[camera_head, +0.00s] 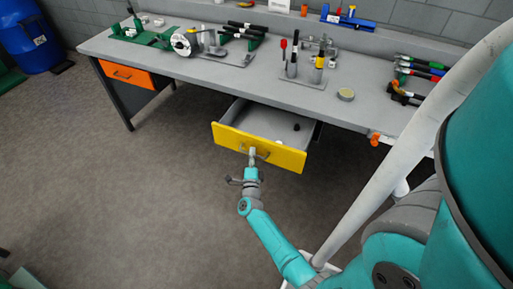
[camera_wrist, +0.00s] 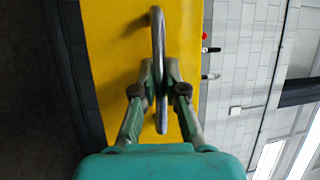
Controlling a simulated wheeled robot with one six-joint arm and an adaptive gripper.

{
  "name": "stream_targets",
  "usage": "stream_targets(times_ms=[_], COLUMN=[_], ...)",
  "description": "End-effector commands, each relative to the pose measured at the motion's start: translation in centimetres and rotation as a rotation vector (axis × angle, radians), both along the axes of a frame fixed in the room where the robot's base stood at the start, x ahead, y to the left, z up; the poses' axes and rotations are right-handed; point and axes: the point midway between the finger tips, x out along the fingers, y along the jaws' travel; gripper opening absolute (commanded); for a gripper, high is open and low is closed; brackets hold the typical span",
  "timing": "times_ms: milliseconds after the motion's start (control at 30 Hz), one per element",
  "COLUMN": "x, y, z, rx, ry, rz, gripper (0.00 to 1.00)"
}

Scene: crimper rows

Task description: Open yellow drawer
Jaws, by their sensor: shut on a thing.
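The yellow drawer (camera_head: 226,138) is pulled out from under the workbench in the head view, with its grey inside showing. Small dark items (camera_head: 297,127) lie in it. Its yellow front fills the middle of the wrist view (camera_wrist: 110,60). The drawer's grey bar handle (camera_wrist: 158,40) runs up and down in the wrist view. My gripper (camera_wrist: 160,80) is shut on this handle, with a finger on each side of it. In the head view my gripper (camera_head: 252,156) is at the middle of the drawer front.
The grey workbench (camera_head: 210,80) carries tools, a green-based device and several small holders. An orange drawer (camera_head: 125,74) is closed at the left. A blue barrel (camera_head: 30,38) stands at the far left. The grey floor (camera_head: 110,190) in front of the bench is clear.

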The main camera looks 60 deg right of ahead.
Motion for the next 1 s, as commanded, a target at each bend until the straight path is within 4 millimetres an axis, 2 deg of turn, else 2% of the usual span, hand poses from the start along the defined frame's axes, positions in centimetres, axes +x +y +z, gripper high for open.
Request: stream_targets(times_ms=[100, 300, 767, 800, 867, 900, 1000], x=[-0.2, -0.3, -0.4, -0.4, -0.3, -0.3, -0.3], y=[1.8, 3.4, 3.8, 3.8, 3.8, 3.8, 3.8], z=[-0.2, -0.2, -0.2, -0.2, -0.1, -0.1, -0.1], rx=[0.003, 0.002, 0.002, 0.002, 0.002, 0.002, 0.001], ry=[0.002, 0.002, 0.002, 0.002, 0.002, 0.002, 0.002], rz=[0.003, 0.001, 0.0, 0.0, 0.0, 0.0, 0.0], gripper=[0.0, 0.0, 0.0, 0.18, 0.33, 0.37, 0.37])
